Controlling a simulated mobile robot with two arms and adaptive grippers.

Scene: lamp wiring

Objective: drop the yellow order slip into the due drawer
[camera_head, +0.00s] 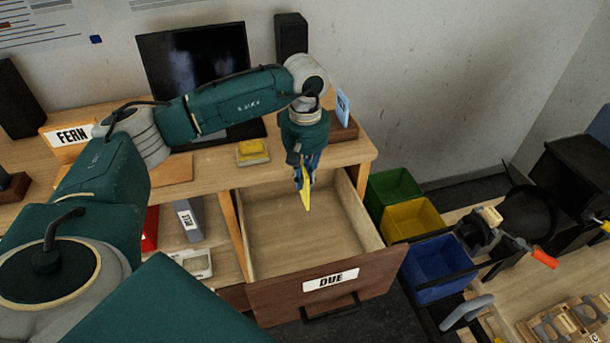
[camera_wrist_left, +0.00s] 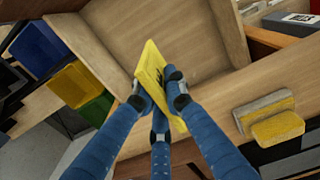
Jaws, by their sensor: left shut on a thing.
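The yellow order slip (camera_head: 306,190) hangs upright from my left gripper (camera_head: 306,168), which is shut on it. In the left wrist view the slip (camera_wrist_left: 151,72) shows between the blue fingers of my left gripper (camera_wrist_left: 158,88). The due drawer (camera_head: 318,290) is pulled open, with a label reading DUE on its brown front. Its pale wooden inside looks empty. In the head view the slip is over the back part of the open drawer, and its lower edge appears above the drawer floor. My right gripper is not in view.
Green (camera_head: 392,188), yellow (camera_head: 412,219) and blue (camera_head: 438,268) bins stand right of the drawer. A monitor (camera_head: 195,70) and a FERN sign (camera_head: 72,136) are at the back.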

